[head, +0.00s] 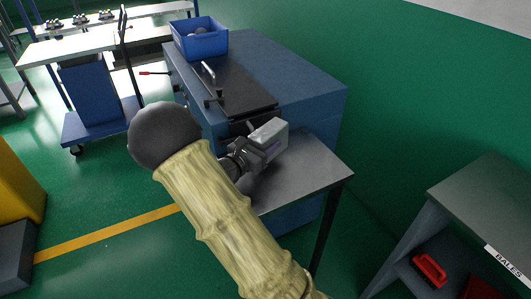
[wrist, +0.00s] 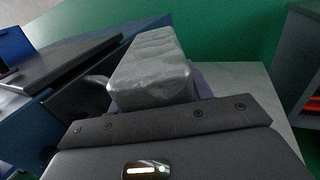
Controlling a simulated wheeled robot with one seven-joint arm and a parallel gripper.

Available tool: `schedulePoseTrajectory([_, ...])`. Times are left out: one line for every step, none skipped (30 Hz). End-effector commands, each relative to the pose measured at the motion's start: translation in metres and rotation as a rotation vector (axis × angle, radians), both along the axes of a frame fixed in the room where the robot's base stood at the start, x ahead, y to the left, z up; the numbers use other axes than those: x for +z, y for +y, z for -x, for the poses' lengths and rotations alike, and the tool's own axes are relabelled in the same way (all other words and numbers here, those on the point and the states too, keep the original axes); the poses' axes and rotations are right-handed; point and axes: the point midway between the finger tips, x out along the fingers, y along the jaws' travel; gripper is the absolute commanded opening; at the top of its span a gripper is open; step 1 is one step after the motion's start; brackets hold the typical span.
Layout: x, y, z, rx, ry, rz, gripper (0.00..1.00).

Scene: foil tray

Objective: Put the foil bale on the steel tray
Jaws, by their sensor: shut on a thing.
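The foil bale (head: 268,131) is a silvery grey block with crumpled faces. It also shows large in the wrist view (wrist: 153,68). My gripper (head: 266,147) is shut on the bale and holds it beside the blue machine, over the near side of a grey steel surface. This flat surface on dark legs (head: 315,173) looks like the steel tray; its pale top also shows in the wrist view (wrist: 245,88), to the right of the bale. My arm hides part of it in the head view. I cannot tell the height of the bale above it.
The blue machine (head: 305,85) has a black plate (head: 240,92) with a handle. A blue bin (head: 200,42) stands on its far end. At right is a grey bench labelled BALES (head: 475,200) with a red brush (head: 429,270) below. Green floor separates them.

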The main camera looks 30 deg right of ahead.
Motion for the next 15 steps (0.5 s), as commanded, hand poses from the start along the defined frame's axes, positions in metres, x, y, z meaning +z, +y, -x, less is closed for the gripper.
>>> schedulePoseTrajectory([0.001,0.000,0.000,0.000,-0.001,0.000,0.19])
schedulePoseTrajectory([0.000,0.000,0.000,0.000,0.000,0.001,0.19])
schedulePoseTrajectory([-0.002,0.000,0.000,0.000,0.000,0.001,0.19])
schedulePoseTrajectory([-0.004,0.000,0.000,0.000,0.000,0.001,0.19])
schedulePoseTrajectory([-0.007,0.000,0.000,0.000,0.001,0.002,0.19])
schedulePoseTrajectory([-0.013,0.000,0.000,0.000,0.003,0.003,0.19])
schedulePoseTrajectory([-0.018,0.000,0.000,0.000,0.004,0.003,0.19])
schedulePoseTrajectory([-0.022,0.000,0.000,0.000,0.003,0.003,0.19])
schedulePoseTrajectory([-0.028,0.000,0.000,0.000,0.003,0.003,0.19])
schedulePoseTrajectory([-0.032,0.000,0.000,0.000,0.003,0.003,0.19])
schedulePoseTrajectory([-0.034,0.000,0.000,0.000,0.002,0.002,0.19])
schedulePoseTrajectory([-0.037,0.000,0.000,0.001,0.000,0.002,0.19])
schedulePoseTrajectory([-0.037,0.000,0.000,0.001,-0.001,0.002,0.19])
schedulePoseTrajectory([-0.037,0.000,0.000,0.001,-0.001,0.002,0.19])
schedulePoseTrajectory([-0.037,0.001,0.000,0.001,-0.002,0.001,0.19])
